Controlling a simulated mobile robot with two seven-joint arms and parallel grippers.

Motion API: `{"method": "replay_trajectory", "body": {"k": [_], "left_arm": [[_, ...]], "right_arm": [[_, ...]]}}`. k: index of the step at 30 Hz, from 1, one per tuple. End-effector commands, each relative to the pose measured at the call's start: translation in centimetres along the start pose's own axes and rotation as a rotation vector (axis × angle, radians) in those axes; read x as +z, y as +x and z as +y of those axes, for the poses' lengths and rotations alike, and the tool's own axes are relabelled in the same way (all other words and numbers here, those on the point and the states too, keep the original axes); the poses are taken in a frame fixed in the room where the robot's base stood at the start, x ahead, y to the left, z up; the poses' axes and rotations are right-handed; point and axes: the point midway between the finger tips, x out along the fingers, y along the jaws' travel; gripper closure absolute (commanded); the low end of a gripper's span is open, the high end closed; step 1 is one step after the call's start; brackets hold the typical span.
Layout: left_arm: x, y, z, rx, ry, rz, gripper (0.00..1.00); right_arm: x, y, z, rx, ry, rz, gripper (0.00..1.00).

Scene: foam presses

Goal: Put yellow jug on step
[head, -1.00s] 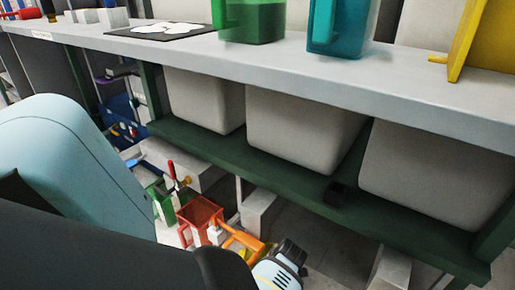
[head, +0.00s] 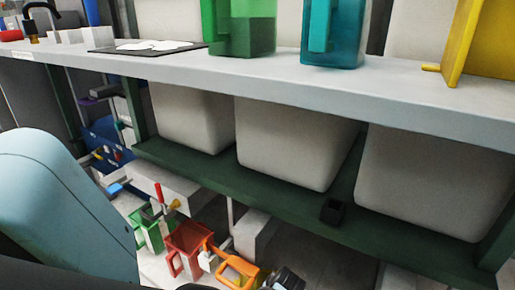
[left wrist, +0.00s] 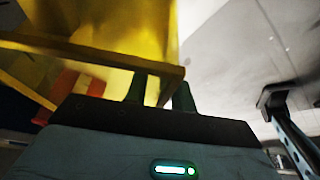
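In the left wrist view a large yellow piece (left wrist: 105,22), which looks like the yellow jug, fills the upper left. A yellow bar crosses in front of my left gripper (left wrist: 160,92). Its two dark green fingers stand apart, with yellow between them, and their tips are hidden behind the bar. I cannot tell whether they press on it. In the head view the left gripper is out of sight. My right gripper is not in view. A yellow panel-like thing (head: 485,45) stands at the right end of the bench; I cannot tell what it is. No step is clearly recognisable.
The grey bench (head: 300,90) holds a green jug (head: 240,25) and a teal jug (head: 345,35). White bins (head: 290,145) fill the green shelf (head: 200,165) below, with a small black box (head: 332,211) at its edge. A red jug (head: 188,245) and orange item (head: 240,270) lie low down.

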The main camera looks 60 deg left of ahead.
Motion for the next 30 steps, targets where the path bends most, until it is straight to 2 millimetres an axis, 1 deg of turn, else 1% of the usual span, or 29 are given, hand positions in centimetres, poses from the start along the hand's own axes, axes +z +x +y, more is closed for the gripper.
{"method": "replay_trajectory", "body": {"k": [7,10,14,18,24,27,30], "left_arm": [[-0.1,-0.2,0.0,0.000,0.000,0.000,0.75],[-0.1,-1.0,0.0,0.001,0.000,-0.001,0.75],[-0.1,-3.3,0.1,0.003,-0.001,-0.004,0.75],[-0.2,-6.3,0.0,0.002,-0.001,-0.004,0.75],[-0.2,-10.0,0.1,0.003,-0.001,-0.003,0.75],[-0.1,-11.2,0.0,0.001,0.000,-0.003,0.75],[-0.1,-11.9,0.0,0.001,0.000,-0.001,0.75]], "right_arm": [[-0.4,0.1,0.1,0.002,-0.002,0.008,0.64],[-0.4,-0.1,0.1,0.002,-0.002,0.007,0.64],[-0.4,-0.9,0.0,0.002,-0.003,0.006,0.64],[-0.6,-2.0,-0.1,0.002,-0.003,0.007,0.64],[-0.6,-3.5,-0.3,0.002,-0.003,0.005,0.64],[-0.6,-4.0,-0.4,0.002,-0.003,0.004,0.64],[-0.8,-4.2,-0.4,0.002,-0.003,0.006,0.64]]}}
